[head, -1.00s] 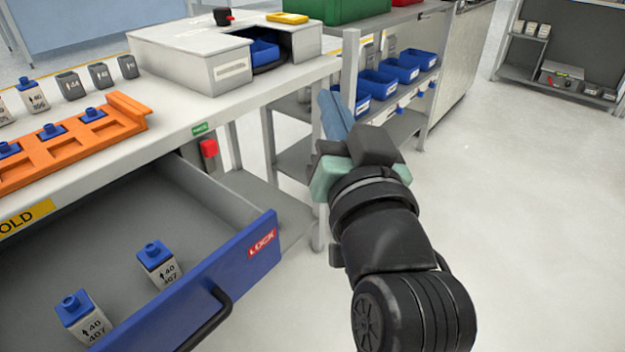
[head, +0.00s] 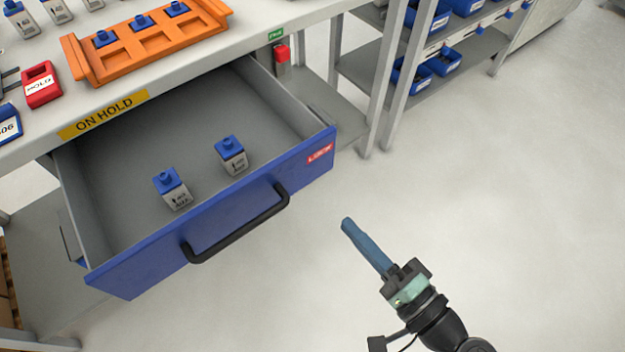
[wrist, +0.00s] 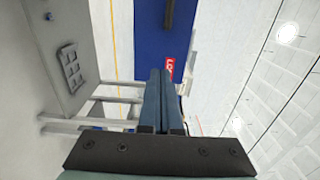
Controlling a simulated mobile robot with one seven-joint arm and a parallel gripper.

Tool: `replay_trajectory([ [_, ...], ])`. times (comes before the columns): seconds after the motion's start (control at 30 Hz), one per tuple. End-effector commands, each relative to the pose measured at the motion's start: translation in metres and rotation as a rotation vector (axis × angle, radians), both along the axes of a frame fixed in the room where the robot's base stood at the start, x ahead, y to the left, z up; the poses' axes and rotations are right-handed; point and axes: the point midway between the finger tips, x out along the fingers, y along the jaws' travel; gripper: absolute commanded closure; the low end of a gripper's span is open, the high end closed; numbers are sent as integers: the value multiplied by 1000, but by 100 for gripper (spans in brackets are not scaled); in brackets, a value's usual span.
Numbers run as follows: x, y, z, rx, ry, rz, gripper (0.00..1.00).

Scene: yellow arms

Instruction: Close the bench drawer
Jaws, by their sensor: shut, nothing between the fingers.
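The bench drawer (head: 215,220) stands pulled out from under the bench top, with a blue front and a black bar handle (head: 238,226). Two grey blocks with blue tops, one at the left (head: 172,190) and one at the right (head: 231,157), stand inside near the front. My gripper (head: 346,224) is shut and empty, in front of and to the right of the drawer, apart from the handle. In the wrist view the blue drawer front (wrist: 145,45) with its red label lies beyond the shut fingers (wrist: 160,75).
The bench top (head: 245,40) carries an orange tray (head: 150,50) and a red holder (head: 42,86). A red button box (head: 283,56) hangs under the bench edge. Shelving with blue bins (head: 440,62) stands at the back right. The floor (head: 500,190) on the right is clear.

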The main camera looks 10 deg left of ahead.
Motion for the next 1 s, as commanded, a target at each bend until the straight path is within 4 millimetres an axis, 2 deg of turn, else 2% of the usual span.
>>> replay_trajectory([
  [0.2, 30, 40, -1, -2, -2, 5, 100],
  [0.5, 61, 78, 0, -3, -2, 2, 100],
  [0.7, 68, 86, 0, -3, -1, 0, 100],
  [1.0, 68, 86, 0, -3, -1, -1, 100],
])
